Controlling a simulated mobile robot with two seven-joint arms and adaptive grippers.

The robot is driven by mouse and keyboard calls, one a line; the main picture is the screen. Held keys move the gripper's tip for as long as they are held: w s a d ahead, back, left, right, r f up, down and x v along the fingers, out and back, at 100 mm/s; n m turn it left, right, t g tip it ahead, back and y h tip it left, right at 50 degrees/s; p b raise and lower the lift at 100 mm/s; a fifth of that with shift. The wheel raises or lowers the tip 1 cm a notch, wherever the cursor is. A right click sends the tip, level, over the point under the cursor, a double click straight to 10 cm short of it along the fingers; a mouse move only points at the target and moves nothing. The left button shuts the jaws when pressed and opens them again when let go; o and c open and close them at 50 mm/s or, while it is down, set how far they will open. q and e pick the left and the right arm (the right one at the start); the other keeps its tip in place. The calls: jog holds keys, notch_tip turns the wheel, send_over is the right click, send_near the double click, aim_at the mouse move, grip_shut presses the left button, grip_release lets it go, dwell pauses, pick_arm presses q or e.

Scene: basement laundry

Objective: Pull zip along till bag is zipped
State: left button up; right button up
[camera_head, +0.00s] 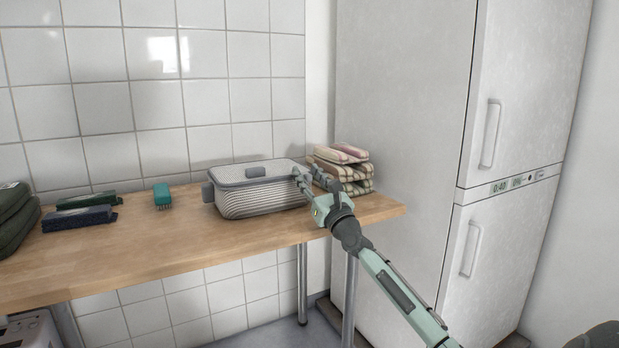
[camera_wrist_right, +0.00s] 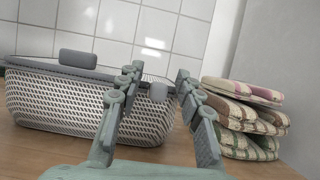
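The bag (camera_head: 262,203) is a box-shaped, pale striped case with a grey rim and grey tabs, upright on the wooden worktop. In the right wrist view the bag (camera_wrist_right: 58,105) shows a woven side. A small grey tab (camera_wrist_right: 158,92), perhaps the zip pull, shows at its right end between my fingers. I cannot tell how far the zip is closed. My right gripper (camera_head: 313,180) is at the bag's right end; its fingers (camera_wrist_right: 160,76) are apart, with no clear contact on the tab. My left gripper is not in view.
A stack of checked cloths (camera_head: 345,168) lies right of the gripper, close by. A teal brush (camera_head: 162,195), dark brushes (camera_head: 78,218) and a dark green bag (camera_head: 14,220) lie to the left on the worktop (camera_head: 150,255). A tall fridge (camera_head: 405,110) stands right; the worktop front is clear.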

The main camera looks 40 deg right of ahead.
jog(key=v, duration=1.2)
jog(key=shift+a, duration=0.1)
